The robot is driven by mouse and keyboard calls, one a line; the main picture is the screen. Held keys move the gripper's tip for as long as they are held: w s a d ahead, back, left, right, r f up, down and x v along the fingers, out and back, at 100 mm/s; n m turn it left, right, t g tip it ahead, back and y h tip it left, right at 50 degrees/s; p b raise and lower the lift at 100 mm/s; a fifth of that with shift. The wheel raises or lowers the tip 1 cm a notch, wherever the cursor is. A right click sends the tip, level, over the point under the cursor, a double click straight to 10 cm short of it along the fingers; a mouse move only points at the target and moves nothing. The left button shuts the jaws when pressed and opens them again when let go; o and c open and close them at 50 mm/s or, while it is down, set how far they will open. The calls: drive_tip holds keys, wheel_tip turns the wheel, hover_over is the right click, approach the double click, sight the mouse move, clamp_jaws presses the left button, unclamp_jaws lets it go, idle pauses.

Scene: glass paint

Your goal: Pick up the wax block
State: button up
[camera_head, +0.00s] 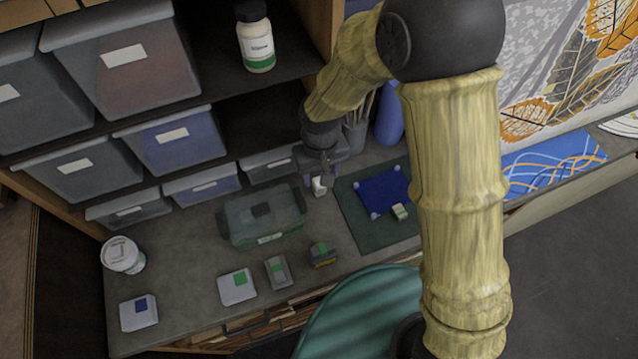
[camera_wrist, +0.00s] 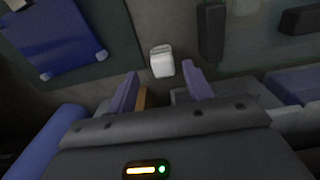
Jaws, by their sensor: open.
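A small white block, which looks like the wax block, stands on the grey bench between the mat and the clear green box. In the wrist view the white block (camera_wrist: 162,62) lies just ahead of my gripper (camera_wrist: 159,76), roughly between the two purple fingertips. The fingers are apart with nothing held. In the head view the white block (camera_head: 319,187) shows just under my gripper (camera_head: 317,181), which partly hides it. Whether a finger touches it I cannot tell. Another small pale block (camera_head: 400,211) with a coloured label lies on the mat.
The dark green mat (camera_head: 364,228) with a blue cloth (camera_head: 384,191) is right of my gripper. The lidded green box (camera_head: 262,222) is close on the left. Shelves with grey bins (camera_head: 172,140) stand behind. Several small blocks and a white tub (camera_head: 122,254) are nearer the front.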

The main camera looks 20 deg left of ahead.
drive_tip(key=shift+s+a+f+p, duration=0.1)
drive_tip(key=shift+f+p, duration=0.25)
drive_tip(key=shift+f, duration=0.7)
drive_tip(key=shift+s+a+f+p, duration=0.1)
drive_tip(key=shift+f+p, duration=0.25)
drive_tip(key=shift+f, duration=0.7)
drive_tip(key=c, duration=1.1)
drive_tip(key=shift+r, duration=0.1)
wheel_tip(320, 180, up, 10)
drive_tip(key=shift+f+b, duration=0.1)
drive_tip(key=shift+b, duration=1.15)
